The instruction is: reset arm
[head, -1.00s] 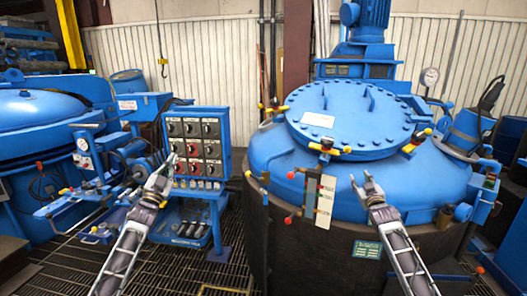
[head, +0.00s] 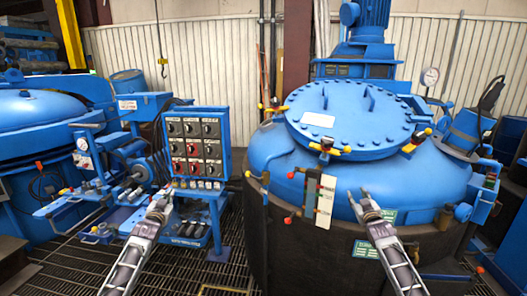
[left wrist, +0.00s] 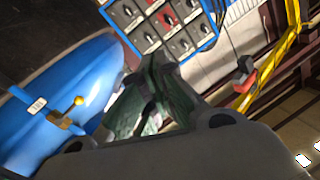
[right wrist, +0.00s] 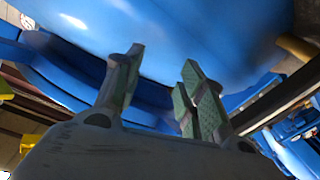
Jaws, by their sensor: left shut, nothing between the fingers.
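My left gripper (head: 162,199) is in front of the lower part of the blue control panel (head: 197,150), apart from it as far as I can tell. In the left wrist view its fingers (left wrist: 158,92) are closed together with nothing between them, and the panel's knobs show beyond. My right gripper (head: 364,195) is in front of the large blue furnace vessel (head: 270,150). In the right wrist view its fingers (right wrist: 158,85) stand apart, with an empty gap between them and blue metal beyond.
The vessel's round bolted lid (head: 345,115) carries yellow-handled clamps. A pressure gauge (head: 430,76) stands behind it. Another blue vessel (head: 30,115) is at the left. Pipes and valves (head: 125,170) sit beside the control panel. Metal grating (head: 200,270) covers the open floor between.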

